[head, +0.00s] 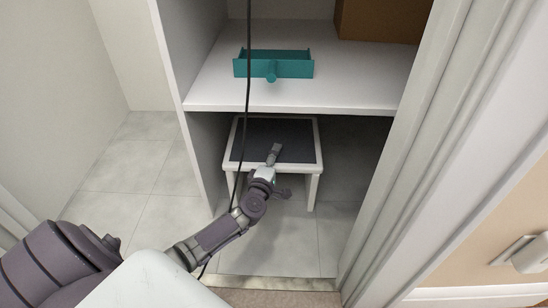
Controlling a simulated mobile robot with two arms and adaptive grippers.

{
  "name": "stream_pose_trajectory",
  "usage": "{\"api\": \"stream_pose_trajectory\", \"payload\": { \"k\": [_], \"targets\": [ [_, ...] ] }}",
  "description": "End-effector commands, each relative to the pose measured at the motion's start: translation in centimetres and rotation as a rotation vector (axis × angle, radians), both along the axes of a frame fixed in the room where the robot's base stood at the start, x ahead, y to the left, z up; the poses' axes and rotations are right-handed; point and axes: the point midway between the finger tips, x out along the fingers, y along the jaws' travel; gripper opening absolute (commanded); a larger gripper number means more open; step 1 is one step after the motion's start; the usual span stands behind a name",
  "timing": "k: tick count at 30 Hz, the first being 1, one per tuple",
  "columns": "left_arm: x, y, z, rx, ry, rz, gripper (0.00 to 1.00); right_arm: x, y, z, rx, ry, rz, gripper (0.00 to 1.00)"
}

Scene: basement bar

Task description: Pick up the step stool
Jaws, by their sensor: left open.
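The step stool (318,157) is low and white, with a dark top panel. It stands upright on the tiled floor under the white shelf. My left gripper (278,170) is over the front part of the stool's top in the picture, with its fingers apart and nothing seen between them. I cannot tell whether a finger touches the stool. My left wrist hides part of the stool's front edge. My right gripper is not in the picture.
A teal tray-like box (290,68) and a brown box (380,18) are on the white shelf (330,95) above the stool. A black cable (248,60) hangs in front. A door frame (420,130) bounds the right side. Tiled floor (130,185) is clear at the left.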

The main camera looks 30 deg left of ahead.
Motion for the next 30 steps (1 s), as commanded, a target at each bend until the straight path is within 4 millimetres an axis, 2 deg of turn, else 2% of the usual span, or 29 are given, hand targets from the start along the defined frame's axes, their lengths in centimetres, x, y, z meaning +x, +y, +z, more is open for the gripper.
{"api": "stream_pose_trajectory", "payload": {
  "k": [2,3,12,13,30],
  "targets": [
    [-0.02,-0.01,0.04,0.001,0.000,0.000,0.55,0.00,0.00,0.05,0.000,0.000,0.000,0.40],
    [-0.03,0.00,0.04,0.001,0.000,0.000,0.52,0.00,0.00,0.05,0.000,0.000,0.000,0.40],
    [-0.05,0.00,0.02,0.001,0.000,0.000,0.02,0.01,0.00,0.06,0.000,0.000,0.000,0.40],
    [-0.05,0.00,0.02,0.001,0.000,0.000,0.00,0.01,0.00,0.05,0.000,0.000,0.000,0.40],
    [0.08,0.07,0.70,0.004,-0.008,0.002,0.00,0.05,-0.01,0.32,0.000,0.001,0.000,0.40]
  ]
}}
